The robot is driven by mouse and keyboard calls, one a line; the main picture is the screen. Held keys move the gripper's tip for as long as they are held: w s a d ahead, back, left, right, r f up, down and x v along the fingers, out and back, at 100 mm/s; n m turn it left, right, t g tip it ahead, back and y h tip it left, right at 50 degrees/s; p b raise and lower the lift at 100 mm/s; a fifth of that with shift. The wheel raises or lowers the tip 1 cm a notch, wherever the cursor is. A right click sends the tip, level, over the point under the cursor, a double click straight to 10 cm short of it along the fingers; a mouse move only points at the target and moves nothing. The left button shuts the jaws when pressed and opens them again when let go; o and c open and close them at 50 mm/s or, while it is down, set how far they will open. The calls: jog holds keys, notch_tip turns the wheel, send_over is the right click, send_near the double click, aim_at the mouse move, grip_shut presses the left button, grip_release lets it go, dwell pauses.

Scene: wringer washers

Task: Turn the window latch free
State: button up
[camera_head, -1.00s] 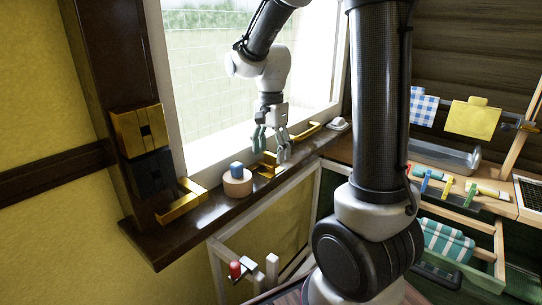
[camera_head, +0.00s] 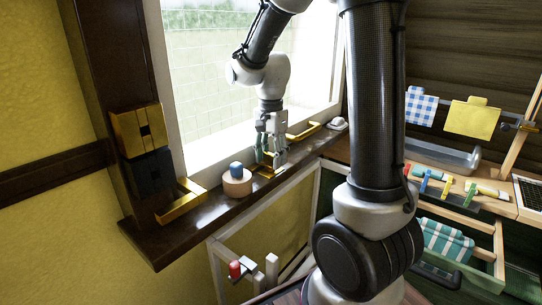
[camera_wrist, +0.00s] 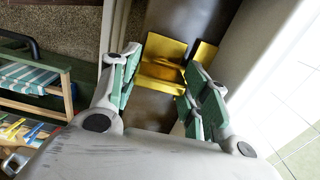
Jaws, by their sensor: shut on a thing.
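The brass window latch (camera_head: 263,171) sits on the dark window sill, in front of the window. In the wrist view the latch (camera_wrist: 160,66) shows as a gold plate with a raised part, lying between my green-padded fingers. My gripper (camera_head: 271,151) points down at the latch and is shut on it; in the wrist view the gripper (camera_wrist: 165,80) has one finger on each side. The fingers partly hide the latch in the head view, so its exact turn is hard to tell.
A round wooden block with a blue top (camera_head: 237,182) stands left of the latch on the sill (camera_head: 215,212). Brass brackets lie at the left (camera_head: 182,203) and right (camera_head: 304,131). A white object (camera_head: 336,124) sits at the sill's far end. The window frame stands close behind.

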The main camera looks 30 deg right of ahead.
jog(key=n, duration=1.3)
jog(key=shift+n, duration=1.9)
jog(key=o, duration=1)
